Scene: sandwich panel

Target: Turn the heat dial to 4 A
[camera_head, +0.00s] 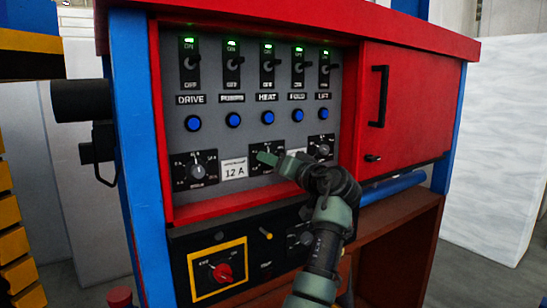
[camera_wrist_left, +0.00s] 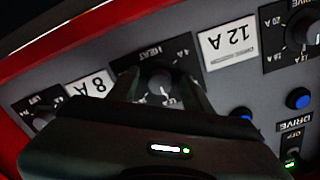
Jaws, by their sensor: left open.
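The heat dial (camera_wrist_left: 160,80) is a round dark knob on a black plate marked HEAT, upside down in the left wrist view. A small white mark shows at the knob's lower edge there; I cannot surely read which value it points to. A "4 A" mark is at the plate's upper right corner. In the head view the dial plate (camera_head: 265,150) is mostly hidden behind my left gripper (camera_head: 279,160). The left gripper (camera_wrist_left: 164,90) is open, its two fingers on either side of the knob; I cannot tell whether they touch it. My right gripper is not in view.
The drive dial (camera_head: 196,170) and a "12 A" label (camera_head: 234,169) are to the left. The lift dial (camera_head: 321,147) is to the right. An "8 A" label (camera_wrist_left: 90,87) also shows. Switches and blue buttons sit above, and a red rotary switch (camera_head: 221,273) is below.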

